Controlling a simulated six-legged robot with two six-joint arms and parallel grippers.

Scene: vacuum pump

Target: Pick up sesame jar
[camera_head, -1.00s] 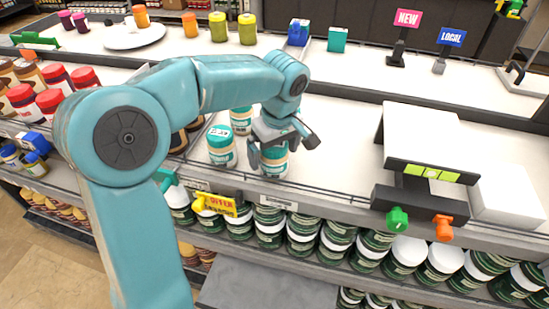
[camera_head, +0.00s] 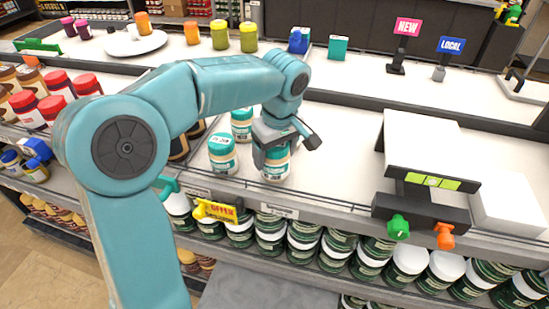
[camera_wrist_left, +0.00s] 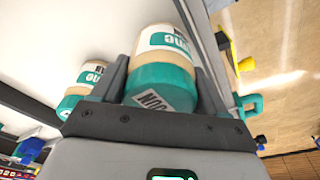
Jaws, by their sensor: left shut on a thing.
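A jar with a teal lid, tan contents and a white-and-teal label (camera_head: 276,169) stands upright near the front edge of the shelf. I take it as the sesame jar; its label is only partly readable. My left gripper (camera_head: 275,150) reaches down over it and is shut on it, with a finger on each side. In the left wrist view the same jar (camera_wrist_left: 162,84) sits between the fingers, its lid nearest the camera. It appears to still rest on the shelf. My right gripper is not in view.
Similar teal-lidded jars stand close by: one to the left (camera_head: 222,153), one behind (camera_head: 241,124). A yellow offer tag (camera_head: 216,210) hangs on the shelf's front edge. A white-topped scale-like device (camera_head: 420,140) stands right. The shelf between is clear.

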